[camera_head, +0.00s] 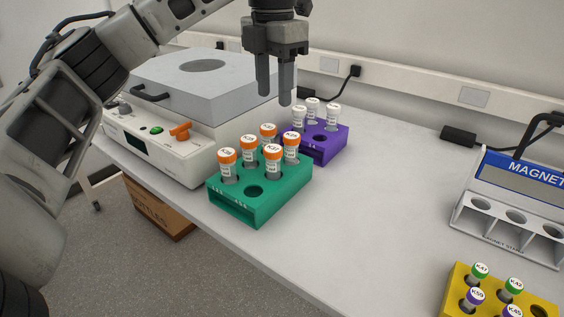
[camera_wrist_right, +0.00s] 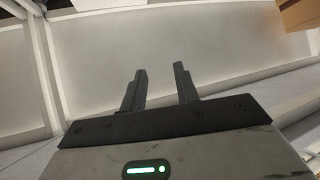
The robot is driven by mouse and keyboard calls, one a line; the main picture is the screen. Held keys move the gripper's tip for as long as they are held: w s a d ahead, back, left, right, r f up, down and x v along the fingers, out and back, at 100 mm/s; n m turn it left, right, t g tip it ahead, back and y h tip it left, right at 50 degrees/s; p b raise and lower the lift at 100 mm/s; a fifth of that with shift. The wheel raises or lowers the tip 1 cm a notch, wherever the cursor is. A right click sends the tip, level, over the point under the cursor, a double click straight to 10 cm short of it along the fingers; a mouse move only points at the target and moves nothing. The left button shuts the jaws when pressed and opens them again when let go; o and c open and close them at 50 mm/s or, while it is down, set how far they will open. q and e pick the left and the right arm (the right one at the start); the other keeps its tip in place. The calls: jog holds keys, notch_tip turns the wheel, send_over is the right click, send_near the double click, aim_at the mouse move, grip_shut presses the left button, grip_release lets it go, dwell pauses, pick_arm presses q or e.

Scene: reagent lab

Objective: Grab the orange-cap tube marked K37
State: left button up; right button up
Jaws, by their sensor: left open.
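Several orange-cap tubes stand upright in a green rack (camera_head: 260,211) in the head view. The front-right orange-cap tube (camera_head: 273,161) has small cap lettering that appears to read K37; the other orange-cap labels are hard to read. My left gripper (camera_head: 274,97) points down with its two fingers apart and empty. It appears above the back part of the green rack, clear of the caps. My right gripper (camera_wrist_right: 160,75) shows in the right wrist view with its fingers apart and nothing between them.
A purple rack (camera_head: 327,149) with white-cap tubes stands just behind the green rack. A white lab device (camera_head: 185,125) is close on the left. A yellow rack (camera_head: 455,295) and a magnetic stand (camera_head: 500,228) are at the right. The bench between is clear.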

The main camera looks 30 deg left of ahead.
pick_arm(q)
jog(key=b, duration=0.2)
send_over(273, 162)
jog(key=w, duration=0.1)
jog(key=f, duration=0.9)
jog(key=shift+w+a+f, duration=0.1)
jog(key=shift+w+a, duration=0.05)
jog(key=shift+a, duration=0.25)
jog(key=shift+f+p, duration=0.45)
jog(key=shift+f, duration=2.7)
jog(key=c, duration=0.7)
